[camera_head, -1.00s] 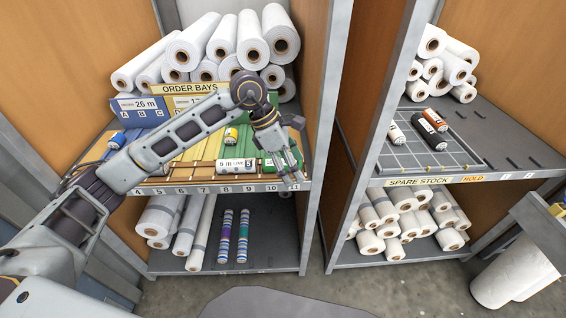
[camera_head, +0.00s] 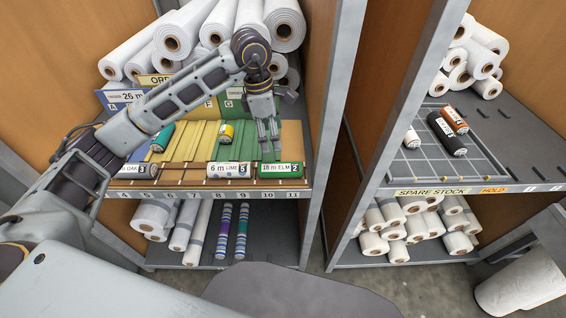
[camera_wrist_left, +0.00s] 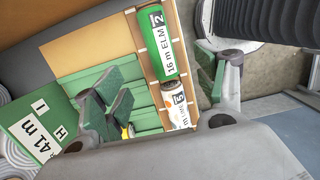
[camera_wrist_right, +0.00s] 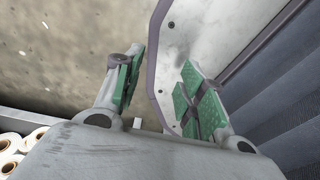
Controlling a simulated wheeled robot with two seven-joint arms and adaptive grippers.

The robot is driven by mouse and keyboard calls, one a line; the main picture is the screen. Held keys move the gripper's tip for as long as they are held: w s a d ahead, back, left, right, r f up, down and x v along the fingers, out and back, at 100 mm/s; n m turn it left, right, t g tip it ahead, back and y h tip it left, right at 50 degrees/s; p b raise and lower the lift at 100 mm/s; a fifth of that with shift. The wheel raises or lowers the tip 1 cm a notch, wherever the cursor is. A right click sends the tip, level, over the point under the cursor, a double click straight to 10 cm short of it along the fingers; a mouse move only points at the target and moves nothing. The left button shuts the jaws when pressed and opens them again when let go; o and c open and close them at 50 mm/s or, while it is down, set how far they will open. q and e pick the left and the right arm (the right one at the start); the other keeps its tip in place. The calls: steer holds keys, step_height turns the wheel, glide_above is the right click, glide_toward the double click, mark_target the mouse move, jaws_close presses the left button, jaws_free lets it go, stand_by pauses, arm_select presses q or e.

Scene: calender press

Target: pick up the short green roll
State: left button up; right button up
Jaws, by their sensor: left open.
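A green roll with a white label reading "ELM" and a "2" (camera_head: 281,170) lies along the front strip of the left shelf, above slots 10 and 11. It also shows in the left wrist view (camera_wrist_left: 161,45), in line between the spread fingers. My left gripper (camera_head: 270,148) is open and empty, pointing down just behind and above this roll, with no visible contact. My right gripper (camera_wrist_right: 160,92) is open and empty, away from the shelves.
White "LIME" (camera_head: 231,170) and "OAK" (camera_head: 137,171) rolls lie in the same front strip; the LIME roll is close beside the green one. A yellow roll (camera_head: 226,132) lies behind. A grey post (camera_head: 324,110) bounds the shelf at right. Spare stock (camera_head: 432,192) stands beyond.

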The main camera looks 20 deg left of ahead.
arm_select(q)
steer(key=p, duration=0.1)
glide_above(279, 164)
steer(key=f, duration=0.7)
steer(key=shift+s+a+f, duration=0.15)
steer(key=shift+a+f, duration=0.15)
steer(key=shift+f, duration=0.35)
arm_select(e)
steer(key=shift+s+d+r, duration=0.2)
steer(key=shift+d+r, duration=0.3)
arm_select(q)
steer(key=shift+f, duration=0.15)
arm_select(e)
steer(key=shift+r, duration=0.1)
